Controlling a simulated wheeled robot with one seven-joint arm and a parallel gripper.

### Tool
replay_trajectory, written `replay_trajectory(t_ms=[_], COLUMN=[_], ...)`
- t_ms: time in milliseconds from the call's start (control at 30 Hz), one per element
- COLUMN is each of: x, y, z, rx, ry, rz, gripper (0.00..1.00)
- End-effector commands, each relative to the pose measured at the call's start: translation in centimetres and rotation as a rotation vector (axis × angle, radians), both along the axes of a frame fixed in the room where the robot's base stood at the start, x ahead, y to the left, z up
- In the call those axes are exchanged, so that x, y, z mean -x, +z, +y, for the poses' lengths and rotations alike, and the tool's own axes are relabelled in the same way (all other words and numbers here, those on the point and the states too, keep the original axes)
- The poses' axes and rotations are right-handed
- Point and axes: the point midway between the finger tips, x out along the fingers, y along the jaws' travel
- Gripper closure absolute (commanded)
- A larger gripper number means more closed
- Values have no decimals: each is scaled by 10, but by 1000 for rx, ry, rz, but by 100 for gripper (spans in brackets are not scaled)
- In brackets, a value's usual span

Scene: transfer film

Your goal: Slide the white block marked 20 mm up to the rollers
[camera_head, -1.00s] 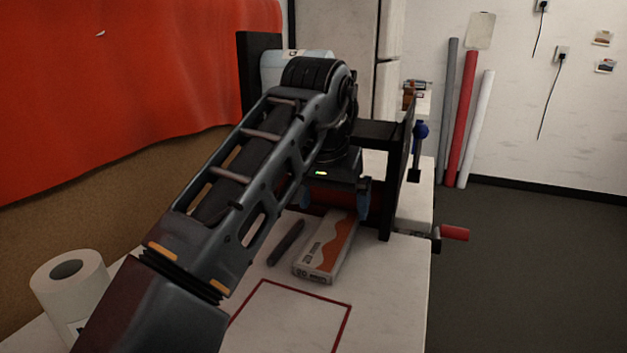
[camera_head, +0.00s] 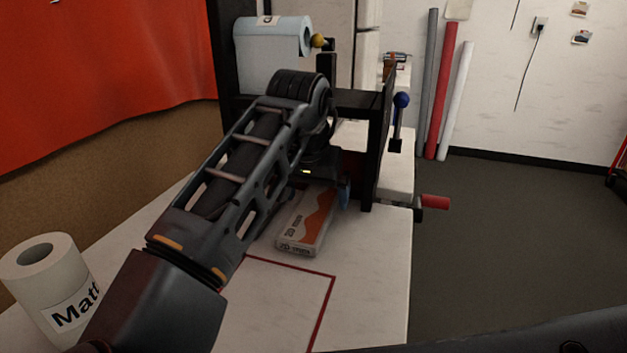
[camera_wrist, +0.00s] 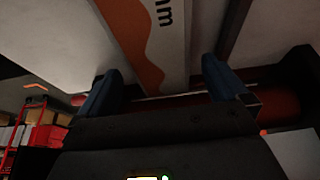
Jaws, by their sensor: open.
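The white block (camera_head: 303,225) with an orange wave and "20 mm" print lies on the white table in the head view. Its far end is under my gripper. In the wrist view the block (camera_wrist: 160,55) shows between my two blue fingers, with space on each side. My gripper (camera_wrist: 160,88) is open. In the head view my arm and wrist hide most of it, and one blue fingertip (camera_head: 345,193) shows by the block's far right. A red roller (camera_wrist: 275,103) runs across behind the fingers in the wrist view. In the head view the black frame and my wrist largely hide the rollers.
A red outlined rectangle (camera_head: 332,290) is marked on the table (camera_head: 385,290) in front of the block. A white roll labelled "Matt" (camera_head: 45,275) stands at left. The black frame (camera_head: 371,150) has a blue-knobbed lever (camera_head: 401,101) and a red-handled crank (camera_head: 434,202) at right.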

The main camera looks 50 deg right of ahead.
Motion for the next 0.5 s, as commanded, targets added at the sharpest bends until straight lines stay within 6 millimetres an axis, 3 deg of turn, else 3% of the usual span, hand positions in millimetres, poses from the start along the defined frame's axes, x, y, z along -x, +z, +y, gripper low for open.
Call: replay_trajectory(t_ms=[200,500], x=[-2,-2], y=[-12,-12], z=[-4,-5], rx=[0,1], ry=[0,0], rz=[1,0], gripper=[0,3])
